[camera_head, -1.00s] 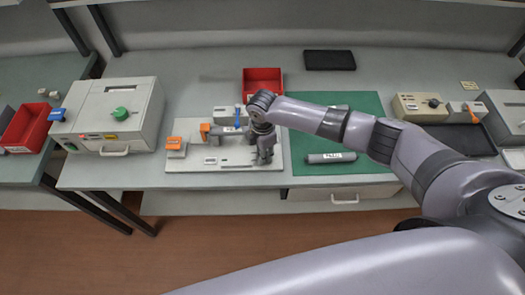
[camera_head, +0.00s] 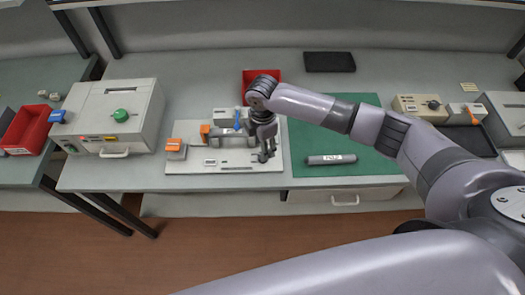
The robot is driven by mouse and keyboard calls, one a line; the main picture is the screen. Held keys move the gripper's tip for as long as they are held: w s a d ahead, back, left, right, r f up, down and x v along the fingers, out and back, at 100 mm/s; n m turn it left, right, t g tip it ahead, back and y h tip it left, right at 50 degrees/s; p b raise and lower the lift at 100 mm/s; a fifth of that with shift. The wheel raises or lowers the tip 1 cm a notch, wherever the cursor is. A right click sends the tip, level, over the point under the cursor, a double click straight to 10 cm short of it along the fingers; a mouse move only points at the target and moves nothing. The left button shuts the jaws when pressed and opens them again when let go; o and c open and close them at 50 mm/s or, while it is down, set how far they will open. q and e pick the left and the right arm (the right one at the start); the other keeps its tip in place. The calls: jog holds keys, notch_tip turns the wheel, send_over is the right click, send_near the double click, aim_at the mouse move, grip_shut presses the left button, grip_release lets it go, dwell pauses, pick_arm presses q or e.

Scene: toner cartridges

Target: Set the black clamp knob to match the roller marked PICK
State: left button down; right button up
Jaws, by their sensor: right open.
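My right gripper (camera_head: 265,151) is open over the right end of a pale fixture plate (camera_head: 190,186). It hides part of that end, and I cannot tell whether it touches anything. No black clamp knob shows clearly on the plate. A dark knob (camera_head: 433,104) shows on a beige box at the right. A grey roller (camera_head: 318,161) with a white label lies on the green mat (camera_head: 350,122), right of the gripper. Its lettering is too small to read surely. My left gripper is out of view.
The fixture bears orange parts (camera_head: 175,145) and a blue lever (camera_head: 238,119). A red bin (camera_head: 263,77) stands behind it. A grey machine with a green knob (camera_head: 121,115) stands left. A black tray (camera_head: 329,61) lies at the back. Much of the mat is clear.

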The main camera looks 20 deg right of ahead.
notch_tip(320, 180, up, 7)
jog(key=shift+f, duration=0.15)
dwell(0.5)
